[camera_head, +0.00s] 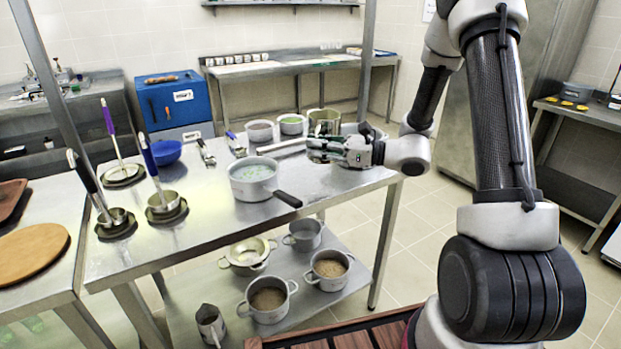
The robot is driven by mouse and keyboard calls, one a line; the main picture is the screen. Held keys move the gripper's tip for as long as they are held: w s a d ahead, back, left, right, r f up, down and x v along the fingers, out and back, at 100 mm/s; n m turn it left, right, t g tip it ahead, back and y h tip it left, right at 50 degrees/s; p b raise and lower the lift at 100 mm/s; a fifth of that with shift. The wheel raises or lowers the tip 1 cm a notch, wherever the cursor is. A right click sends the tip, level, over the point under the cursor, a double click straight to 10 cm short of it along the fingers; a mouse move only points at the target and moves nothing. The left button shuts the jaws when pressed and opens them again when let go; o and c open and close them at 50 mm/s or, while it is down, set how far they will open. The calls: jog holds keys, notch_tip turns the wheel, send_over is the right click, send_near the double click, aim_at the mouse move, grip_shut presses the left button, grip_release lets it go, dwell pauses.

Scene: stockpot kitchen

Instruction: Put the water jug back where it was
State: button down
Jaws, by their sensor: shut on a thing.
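A shiny steel vessel (324,122), which looks like the water jug, is upright near the right end of the steel worktable. My gripper (322,150) reaches in from the right and is shut at the lower part of this vessel, hiding its base. I cannot tell whether the base touches the table. A grey saucepan (252,180) with greenish liquid stands on the table to the left of my gripper, its dark handle pointing toward the lower right.
On the worktable (215,225) are two small pots (260,131) behind, a blue bowl (166,152) and several ladles on round rests at the left. The lower shelf holds several pots and a metal pitcher (210,325). The table's front left stretch is clear.

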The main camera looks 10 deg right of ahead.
notch_tip(320, 180, down, 8)
jog(key=shift+f, duration=0.15)
jog(key=shift+f, duration=0.1)
jog(key=c, duration=1.5)
grip_release()
